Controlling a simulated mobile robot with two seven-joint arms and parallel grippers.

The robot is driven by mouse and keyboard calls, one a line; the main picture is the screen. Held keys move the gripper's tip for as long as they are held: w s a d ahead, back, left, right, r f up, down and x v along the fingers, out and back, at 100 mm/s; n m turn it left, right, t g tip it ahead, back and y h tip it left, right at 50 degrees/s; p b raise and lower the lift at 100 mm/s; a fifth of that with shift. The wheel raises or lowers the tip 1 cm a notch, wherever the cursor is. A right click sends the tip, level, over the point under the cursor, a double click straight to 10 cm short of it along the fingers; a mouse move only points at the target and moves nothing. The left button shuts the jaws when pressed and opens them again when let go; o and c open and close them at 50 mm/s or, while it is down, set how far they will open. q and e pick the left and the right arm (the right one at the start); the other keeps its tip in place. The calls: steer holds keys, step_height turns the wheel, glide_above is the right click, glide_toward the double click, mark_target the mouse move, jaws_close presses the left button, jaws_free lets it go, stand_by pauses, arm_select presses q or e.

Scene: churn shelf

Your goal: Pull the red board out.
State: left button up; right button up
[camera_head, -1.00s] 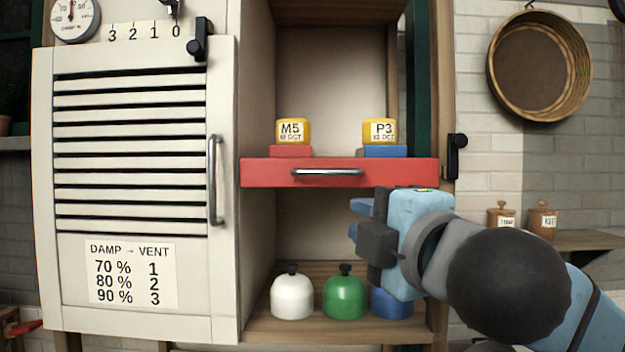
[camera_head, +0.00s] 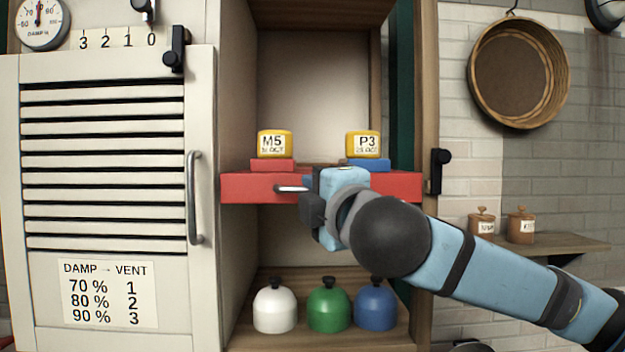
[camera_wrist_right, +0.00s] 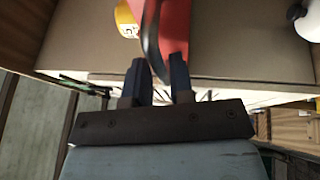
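The red board (camera_head: 245,187) lies level across the shelf opening, its front face showing. Its metal handle (camera_head: 290,189) is partly hidden behind my right gripper (camera_head: 312,190). The wrist view shows the right gripper (camera_wrist_right: 158,68) with its two blue fingers apart, and the dark curved handle (camera_wrist_right: 150,40) runs between them. I see a gap beside the handle, so the fingers look open around it. My left gripper is not in view.
Two yellow-topped jars, M5 (camera_head: 275,144) and P3 (camera_head: 363,144), stand on red and blue blocks on the board. White (camera_head: 275,310), green (camera_head: 328,310) and blue (camera_head: 375,308) domed items stand below. The slatted door (camera_head: 110,150) is at left.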

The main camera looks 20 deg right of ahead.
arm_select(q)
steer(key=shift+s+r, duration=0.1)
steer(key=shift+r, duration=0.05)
arm_select(e)
steer(key=shift+w+a+r, duration=0.1)
steer(key=shift+w, duration=0.6)
jaws_close()
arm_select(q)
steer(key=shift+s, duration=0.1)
arm_select(e)
steer(key=shift+s, duration=0.1)
